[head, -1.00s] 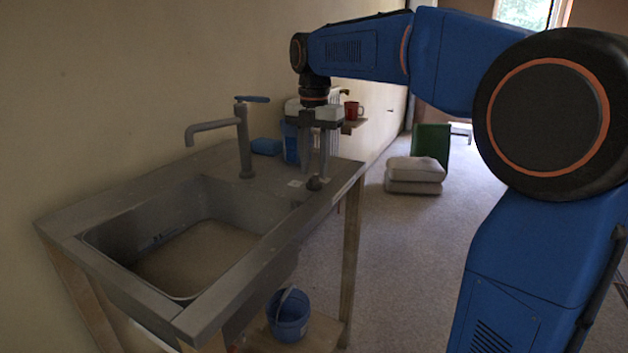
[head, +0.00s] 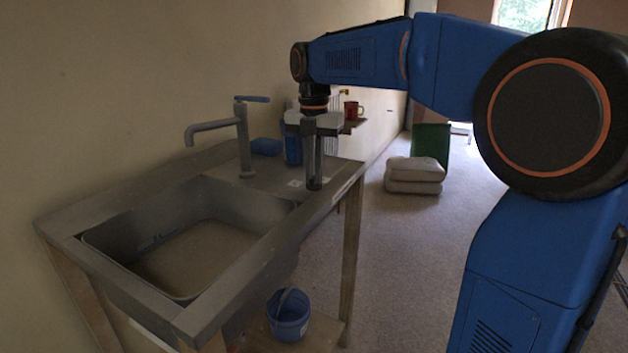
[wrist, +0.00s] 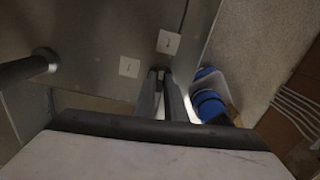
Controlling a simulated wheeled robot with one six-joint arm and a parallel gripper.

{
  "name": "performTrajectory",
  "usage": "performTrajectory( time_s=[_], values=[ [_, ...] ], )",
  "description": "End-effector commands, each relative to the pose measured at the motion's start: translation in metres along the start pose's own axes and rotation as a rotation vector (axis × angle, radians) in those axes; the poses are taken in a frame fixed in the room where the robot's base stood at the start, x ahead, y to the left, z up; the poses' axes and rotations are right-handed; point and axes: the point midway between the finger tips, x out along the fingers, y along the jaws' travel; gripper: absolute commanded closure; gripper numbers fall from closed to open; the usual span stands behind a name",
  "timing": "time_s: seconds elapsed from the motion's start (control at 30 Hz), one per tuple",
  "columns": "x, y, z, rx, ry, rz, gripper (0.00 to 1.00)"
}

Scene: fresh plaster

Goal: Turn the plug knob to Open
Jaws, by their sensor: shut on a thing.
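The steel sink unit (head: 75,222) stands against the wall, its basin (head: 205,250) holding murky brownish water. The plug knob sits on the right rim of the worktop and is mostly hidden by my fingers; a dark bit of it (wrist: 160,71) shows at the fingertips in the wrist view. My gripper (head: 314,184) points straight down and is shut on the knob. One white label (wrist: 168,42) and another white label (wrist: 129,67) lie flat near the knob; their print is too small to read.
A tap (head: 242,135) with a blue lever rises behind the basin. A blue sponge (head: 267,146) lies beside it. A blue bucket (head: 289,318) stands on the low shelf. A red mug (head: 352,109) sits on a wall shelf. Stacked bags (head: 414,174) lie on the floor.

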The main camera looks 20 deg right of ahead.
Motion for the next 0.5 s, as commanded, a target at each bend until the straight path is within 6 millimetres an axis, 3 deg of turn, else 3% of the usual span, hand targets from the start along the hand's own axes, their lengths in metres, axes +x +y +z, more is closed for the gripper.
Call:
performTrajectory(
  time_s=[0.5],
  values=[
    [-0.0002, 0.0001, 0.0, -0.517, 0.0, 0.0, 1.0]
  ],
)
